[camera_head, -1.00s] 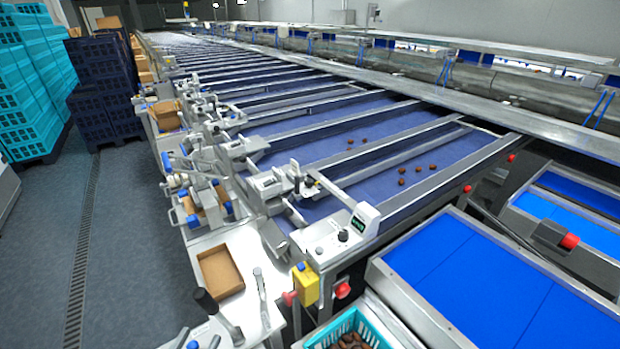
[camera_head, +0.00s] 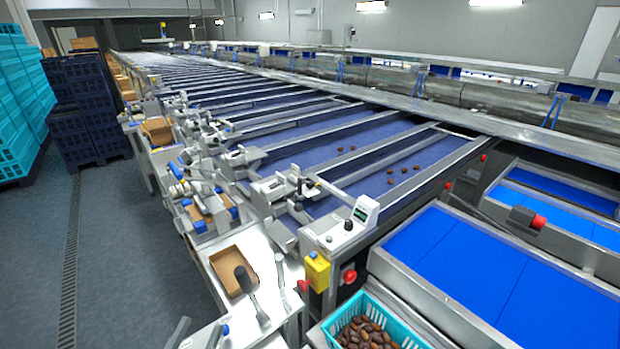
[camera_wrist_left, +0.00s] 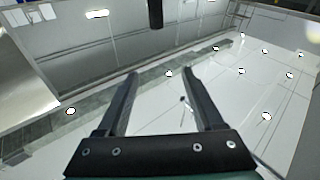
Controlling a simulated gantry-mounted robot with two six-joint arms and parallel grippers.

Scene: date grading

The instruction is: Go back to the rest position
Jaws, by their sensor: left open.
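My left gripper (camera_head: 201,326) shows only as two dark grey finger tips at the bottom edge of the head view, to the left of the white work table. The rest of the left arm is cut off below the frame. In the left wrist view the left gripper (camera_wrist_left: 163,85) has its two dark fingers well apart with nothing between them. Behind the fingers that view shows grey walls, pale surfaces and bright lamps, with no table or dates near the tips. My right gripper is not in view.
Blue belts (camera_head: 470,270) lie at right. Long sorting lanes run back. Dark crates (camera_head: 75,140) stand left beyond open floor.

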